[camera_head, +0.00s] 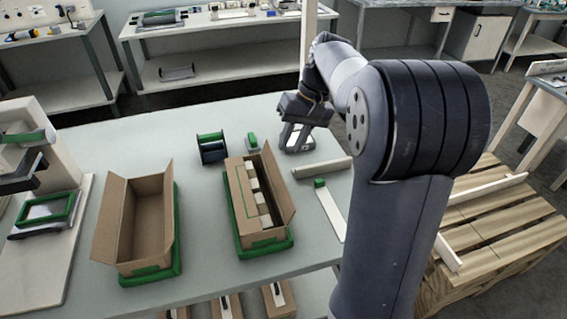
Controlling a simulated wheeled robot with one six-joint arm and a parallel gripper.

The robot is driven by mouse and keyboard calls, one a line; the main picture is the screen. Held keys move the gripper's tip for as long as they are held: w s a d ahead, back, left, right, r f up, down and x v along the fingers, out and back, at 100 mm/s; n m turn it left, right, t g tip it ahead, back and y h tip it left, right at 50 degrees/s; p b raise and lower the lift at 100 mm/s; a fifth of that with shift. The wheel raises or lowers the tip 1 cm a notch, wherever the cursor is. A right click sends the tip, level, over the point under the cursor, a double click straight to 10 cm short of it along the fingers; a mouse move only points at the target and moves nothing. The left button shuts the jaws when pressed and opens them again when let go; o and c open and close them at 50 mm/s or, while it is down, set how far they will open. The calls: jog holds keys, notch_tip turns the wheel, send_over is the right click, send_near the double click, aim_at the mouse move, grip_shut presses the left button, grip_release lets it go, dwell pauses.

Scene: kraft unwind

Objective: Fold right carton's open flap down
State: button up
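The right carton (262,236) stands in a green-edged tray (266,250) on the table. Its left flap (238,202) lies folded down over the top. Its right flap (278,182) stands up, tilted outward. Several pale blocks show inside along the open side. The left carton (127,222) sits in another green tray (178,262), open and apparently empty.
A black spool holder (212,148) and a small green-topped item (252,142) stand behind the cartons. A grey roll (322,168) and a white strip (330,212) lie right of the right carton. A press-like device (45,215) stands at left. A wooden pallet (510,235) is at right.

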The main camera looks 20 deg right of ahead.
aim_at(278, 171)
jog(key=x, duration=1)
jog(key=shift+s+a, duration=0.1)
jog(key=shift+c, duration=0.5)
grip_shut()
